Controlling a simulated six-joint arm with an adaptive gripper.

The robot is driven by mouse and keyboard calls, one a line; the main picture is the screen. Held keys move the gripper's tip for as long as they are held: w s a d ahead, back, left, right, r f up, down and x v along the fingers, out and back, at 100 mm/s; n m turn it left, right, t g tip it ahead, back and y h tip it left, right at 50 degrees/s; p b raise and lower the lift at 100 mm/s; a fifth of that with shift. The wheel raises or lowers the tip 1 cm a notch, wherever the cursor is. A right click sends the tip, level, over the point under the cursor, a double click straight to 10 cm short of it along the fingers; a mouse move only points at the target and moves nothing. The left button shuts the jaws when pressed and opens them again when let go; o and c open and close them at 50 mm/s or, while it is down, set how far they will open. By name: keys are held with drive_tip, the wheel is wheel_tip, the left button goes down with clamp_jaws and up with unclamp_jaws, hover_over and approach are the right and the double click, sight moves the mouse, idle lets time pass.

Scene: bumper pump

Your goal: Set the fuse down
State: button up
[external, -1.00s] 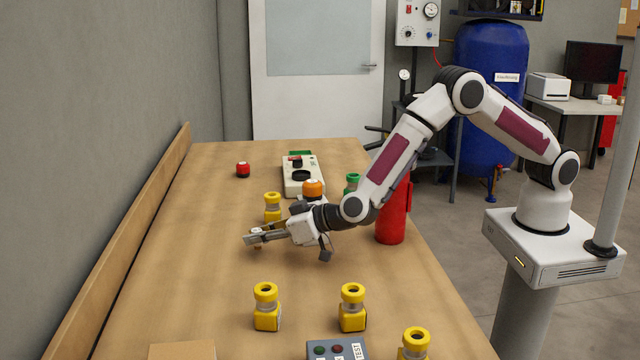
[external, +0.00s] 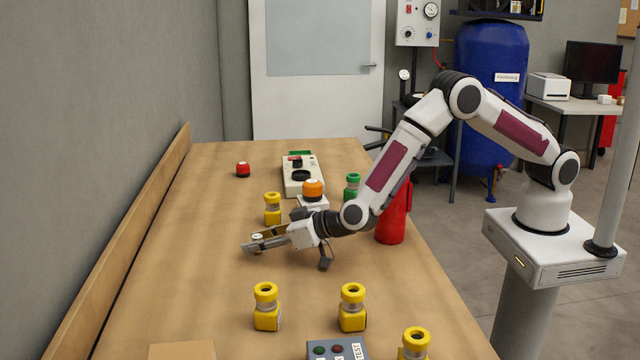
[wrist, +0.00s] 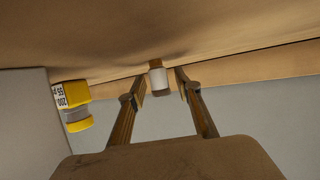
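The fuse (wrist: 158,78) is a small white cylinder with a brown end. In the wrist view it stands between my fingertips with a visible gap on each side, its brown end against the table surface. My gripper (external: 259,241) is low over the table and points left. In the wrist view my gripper (wrist: 161,86) is open, its fingers on either side of the fuse.
A yellow bumper part (external: 272,208) stands just behind my gripper; it also seems to show in the wrist view (wrist: 74,106).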

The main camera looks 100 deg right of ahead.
drive_tip(key=shift+r, duration=0.2)
drive_tip(key=shift+s+a+r, duration=0.15)
drive_tip(key=shift+s, duration=0.2)
drive_tip(key=shift+v, duration=5.65)
